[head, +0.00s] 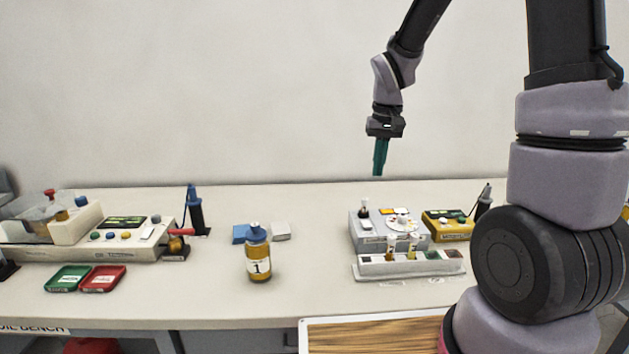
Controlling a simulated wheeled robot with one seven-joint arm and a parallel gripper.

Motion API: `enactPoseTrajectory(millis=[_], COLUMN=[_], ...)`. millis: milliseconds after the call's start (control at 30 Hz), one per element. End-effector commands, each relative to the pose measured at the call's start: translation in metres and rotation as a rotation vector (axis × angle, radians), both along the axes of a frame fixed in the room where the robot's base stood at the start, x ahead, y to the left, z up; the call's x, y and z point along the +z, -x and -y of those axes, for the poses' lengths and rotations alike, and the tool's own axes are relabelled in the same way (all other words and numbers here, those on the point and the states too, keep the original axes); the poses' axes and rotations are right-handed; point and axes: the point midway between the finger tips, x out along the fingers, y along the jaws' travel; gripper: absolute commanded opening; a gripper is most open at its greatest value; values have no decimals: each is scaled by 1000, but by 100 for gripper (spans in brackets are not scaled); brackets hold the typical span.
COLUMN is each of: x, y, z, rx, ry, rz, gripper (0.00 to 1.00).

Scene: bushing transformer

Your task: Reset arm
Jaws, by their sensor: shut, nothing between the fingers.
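My gripper (381,157) hangs at the end of my arm, pointing down, above the back of the bench right of the middle. Its teal fingers are together and hold nothing. It is in the air, apart from the bench (320,292) and from everything on it. My arm comes down from the top of the picture, and its thick lower links fill the right side.
Below my gripper stand a grey device (363,236), a yellow meter (449,228) and a vial rack (385,268). A bottle labelled 1 (259,256) stands mid-bench. A large tester (75,240), green tray (67,279) and red tray (103,279) are left.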

Motion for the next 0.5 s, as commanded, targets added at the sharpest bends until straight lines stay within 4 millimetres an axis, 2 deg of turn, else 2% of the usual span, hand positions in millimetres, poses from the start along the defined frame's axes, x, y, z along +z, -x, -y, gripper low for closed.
enactPoseTrajectory(millis=[33,200,400,500], x=[25,86,141,161], y=[9,47,100,128], z=[6,21,34,38], rx=[-23,-101,-179,-212], ry=[-13,-64,-132,-169], rz=[43,154,288,352], gripper=[0,0,0,0])
